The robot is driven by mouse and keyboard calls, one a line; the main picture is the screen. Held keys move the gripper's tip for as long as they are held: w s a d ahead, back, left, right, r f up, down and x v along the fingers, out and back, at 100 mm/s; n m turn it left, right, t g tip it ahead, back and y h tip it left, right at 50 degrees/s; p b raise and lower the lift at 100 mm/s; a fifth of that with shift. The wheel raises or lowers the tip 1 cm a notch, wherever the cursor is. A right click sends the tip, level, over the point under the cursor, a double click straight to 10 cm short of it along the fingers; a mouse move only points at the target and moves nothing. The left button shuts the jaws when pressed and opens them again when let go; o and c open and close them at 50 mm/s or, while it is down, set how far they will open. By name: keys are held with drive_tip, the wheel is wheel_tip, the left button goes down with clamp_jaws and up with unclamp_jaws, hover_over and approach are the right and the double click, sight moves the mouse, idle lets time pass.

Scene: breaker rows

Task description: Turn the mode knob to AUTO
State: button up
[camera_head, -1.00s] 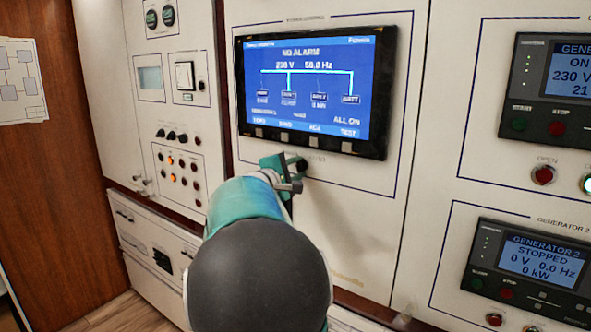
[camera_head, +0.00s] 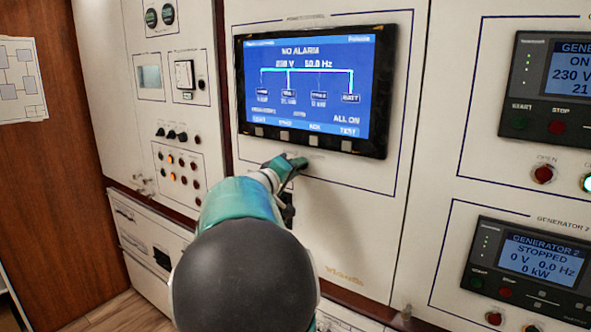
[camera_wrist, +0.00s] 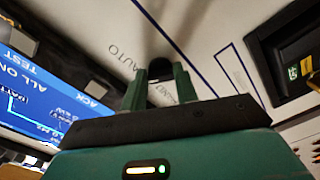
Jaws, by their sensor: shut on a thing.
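The mode knob (camera_wrist: 160,68) is small and dark and stands on the white panel below the large blue screen. In the wrist view it sits between the two green fingers of my gripper (camera_wrist: 160,80), which are shut on it. The word AUTO (camera_wrist: 118,58) is printed on the panel to the left of the knob in that view. Another label, partly covered by the fingers, is below the knob. I cannot make out where the knob points. In the head view my gripper (camera_head: 290,166) is at the panel under the screen, and its fingers mostly hide the knob.
The blue screen (camera_head: 308,90) shows NO ALARM and is just above my gripper. The Generator 2 unit (camera_head: 530,265) is at the lower right and reads STOPPED. Lamps and small switches (camera_head: 178,160) are on the panel to the left. The panel right of my gripper is bare.

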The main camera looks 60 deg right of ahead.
drive_tip(key=shift+m, duration=0.6)
drive_tip(key=o, duration=1)
drive_tip(key=shift+c, duration=0.2)
drive_tip(key=shift+a, duration=0.1)
drive_tip(key=w+a, duration=0.2)
drive_tip(key=a, duration=1.1)
drive_tip(key=shift+a, duration=0.25)
drive_tip(key=shift+w, duration=0.1)
